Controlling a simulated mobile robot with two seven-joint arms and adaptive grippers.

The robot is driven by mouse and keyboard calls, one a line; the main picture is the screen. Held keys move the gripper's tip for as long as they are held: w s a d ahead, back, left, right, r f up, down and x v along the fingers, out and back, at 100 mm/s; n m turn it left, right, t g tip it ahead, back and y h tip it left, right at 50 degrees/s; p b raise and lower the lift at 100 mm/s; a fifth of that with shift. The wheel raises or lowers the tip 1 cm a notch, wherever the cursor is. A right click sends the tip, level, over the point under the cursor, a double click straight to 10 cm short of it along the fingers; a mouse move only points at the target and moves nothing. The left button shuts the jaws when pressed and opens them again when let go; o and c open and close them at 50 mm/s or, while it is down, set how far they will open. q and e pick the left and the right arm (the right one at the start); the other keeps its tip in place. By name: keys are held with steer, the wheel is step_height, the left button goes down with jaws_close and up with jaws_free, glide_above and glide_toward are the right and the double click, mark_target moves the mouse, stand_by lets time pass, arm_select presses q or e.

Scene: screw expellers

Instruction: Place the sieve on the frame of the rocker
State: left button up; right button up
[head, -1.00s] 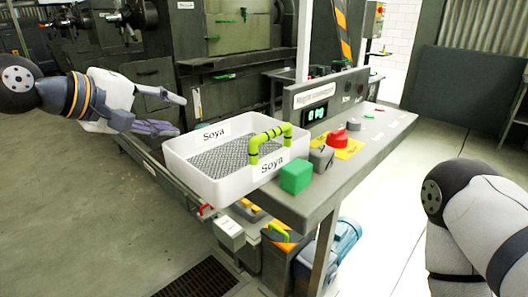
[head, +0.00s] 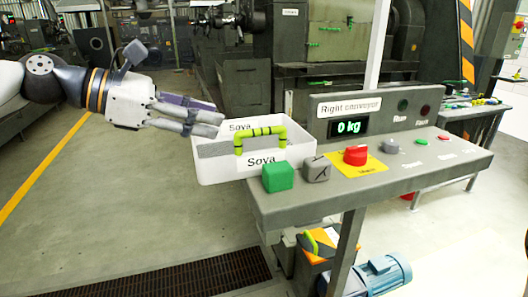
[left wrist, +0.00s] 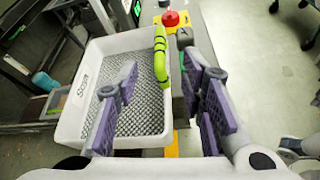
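The sieve (head: 225,168) is a white box-shaped tray labelled "Soya", beside the left end of the grey control console. Its mesh floor and white wall (left wrist: 112,42) show in the left wrist view. A lime-green handle (head: 260,131) with black bands rises at its console side. My left gripper (head: 212,112) is open and empty, with its fingers reaching over the sieve from the left. In the left wrist view the handle (left wrist: 160,55) appears between and beyond the spread fingers. What supports the sieve is hidden. I cannot clearly pick out the rocker's frame. My right gripper is out of view.
The console (head: 370,185) carries a green block (head: 278,177), a grey switch (head: 317,170), a red button (head: 356,155) and a display (head: 348,127) reading "0 kg". A blue motor (head: 385,275) sits below. Dark machines stand behind. The floor (head: 110,200) at left is open.

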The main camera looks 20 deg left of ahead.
mark_target(261, 133)
arm_select(q)
steer(key=w+d+f+b, duration=0.2)
steer(key=w+d+f, duration=0.1)
steer(key=shift+f, duration=0.25)
steer(key=b+x, duration=0.2)
steer(key=x, duration=0.4)
steer(key=shift+d, duration=0.2)
steer(key=shift+w+d, duration=0.2)
steer(key=shift+d, duration=0.1)
steer(key=shift+r, duration=0.3)
jaws_close()
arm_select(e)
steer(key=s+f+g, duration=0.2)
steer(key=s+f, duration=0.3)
